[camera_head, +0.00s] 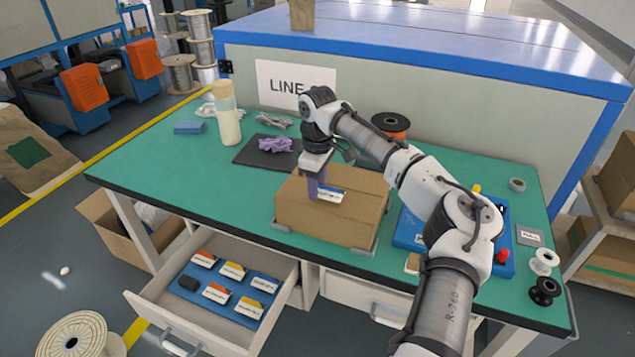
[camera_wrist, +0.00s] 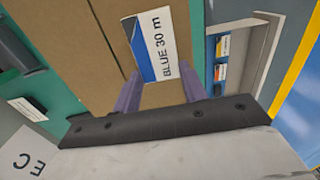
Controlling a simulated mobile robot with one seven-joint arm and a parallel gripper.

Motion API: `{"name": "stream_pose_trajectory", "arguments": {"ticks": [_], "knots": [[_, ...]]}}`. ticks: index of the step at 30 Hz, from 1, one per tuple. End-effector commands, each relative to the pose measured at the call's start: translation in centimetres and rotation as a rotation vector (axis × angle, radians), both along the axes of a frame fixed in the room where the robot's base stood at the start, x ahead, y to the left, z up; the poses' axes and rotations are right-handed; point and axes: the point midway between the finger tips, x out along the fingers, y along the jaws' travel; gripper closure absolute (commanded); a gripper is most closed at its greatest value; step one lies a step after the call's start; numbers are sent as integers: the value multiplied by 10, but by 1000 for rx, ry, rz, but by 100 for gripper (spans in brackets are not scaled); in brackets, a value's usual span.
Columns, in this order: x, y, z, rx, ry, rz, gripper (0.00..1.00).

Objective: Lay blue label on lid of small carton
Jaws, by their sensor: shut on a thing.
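A small brown carton (camera_head: 345,228) sits on the green bench top, its lid facing up. My gripper (camera_head: 316,193) is over the carton's lid, pointing down, with purple fingers. It is shut on the blue label (camera_head: 331,195), a white card with a blue part. In the wrist view the label (camera_wrist: 152,48) reads "BLUE 30 m" and lies at the fingertips (camera_wrist: 158,92), over the brown cardboard (camera_wrist: 90,45). I cannot tell whether the label touches the lid or is just above it.
A bottle (camera_head: 226,118), a dark mat (camera_head: 262,157) and a spool (camera_head: 391,126) stand behind the carton. A blue board (camera_head: 407,232) lies right of it.

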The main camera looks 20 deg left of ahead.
Motion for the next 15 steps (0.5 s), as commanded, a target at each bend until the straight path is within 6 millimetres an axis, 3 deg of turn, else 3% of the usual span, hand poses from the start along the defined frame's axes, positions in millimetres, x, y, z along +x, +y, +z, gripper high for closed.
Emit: {"name": "stream_pose_trajectory", "arguments": {"ticks": [15], "knots": [[0, 0, -10, 0, 1, 1, 70]]}}
